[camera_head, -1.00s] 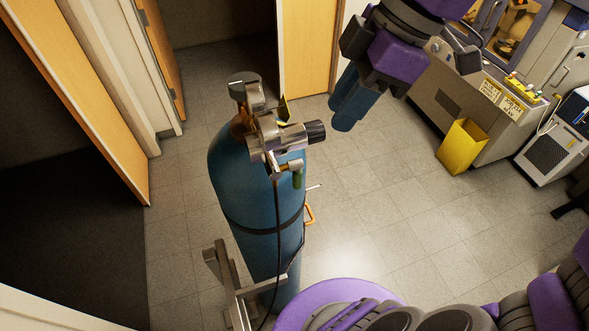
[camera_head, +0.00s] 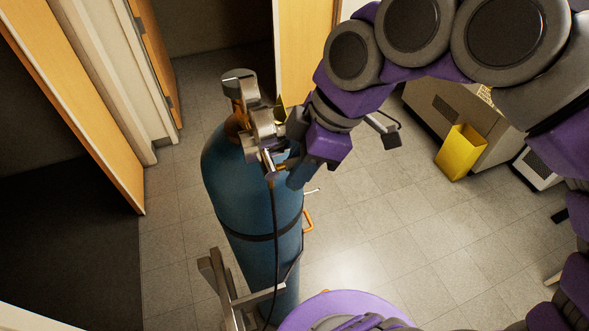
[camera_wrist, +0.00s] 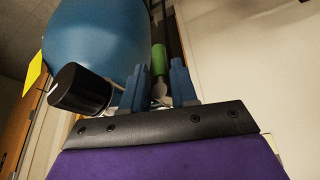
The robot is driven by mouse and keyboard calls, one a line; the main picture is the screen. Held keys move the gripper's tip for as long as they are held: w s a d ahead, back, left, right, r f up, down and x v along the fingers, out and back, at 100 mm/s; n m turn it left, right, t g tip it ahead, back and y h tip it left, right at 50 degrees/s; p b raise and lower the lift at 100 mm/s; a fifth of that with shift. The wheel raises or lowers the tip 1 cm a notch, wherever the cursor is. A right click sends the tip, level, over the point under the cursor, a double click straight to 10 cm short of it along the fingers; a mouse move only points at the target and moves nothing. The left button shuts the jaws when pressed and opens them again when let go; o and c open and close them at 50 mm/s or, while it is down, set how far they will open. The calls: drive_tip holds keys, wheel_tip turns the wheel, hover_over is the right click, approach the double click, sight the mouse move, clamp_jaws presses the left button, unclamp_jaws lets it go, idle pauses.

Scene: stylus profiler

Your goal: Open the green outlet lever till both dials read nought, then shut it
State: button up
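The green outlet lever (camera_wrist: 158,60) shows in the wrist view, with a silver stem below it. My gripper (camera_wrist: 156,82) has its two blue fingers apart, one on each side of the lever, with gaps visible; I cannot tell the exact depth between them. In the head view my gripper (camera_head: 296,178) is at the regulator's right side and hides the lever. The metal regulator (camera_head: 262,128) sits on top of the blue gas cylinder (camera_head: 232,185). No dial face can be read in either view. A black knob (camera_wrist: 80,90) is left of my fingers.
A black hose (camera_head: 275,240) runs down the cylinder's front. A metal bracket (camera_head: 222,285) holds the cylinder low down. A yellow tag (camera_wrist: 33,70) hangs near the regulator. A yellow bin (camera_head: 460,152) stands at right, with clear floor between.

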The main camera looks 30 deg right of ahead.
drive_tip(key=shift+x, duration=0.85)
clamp_jaws()
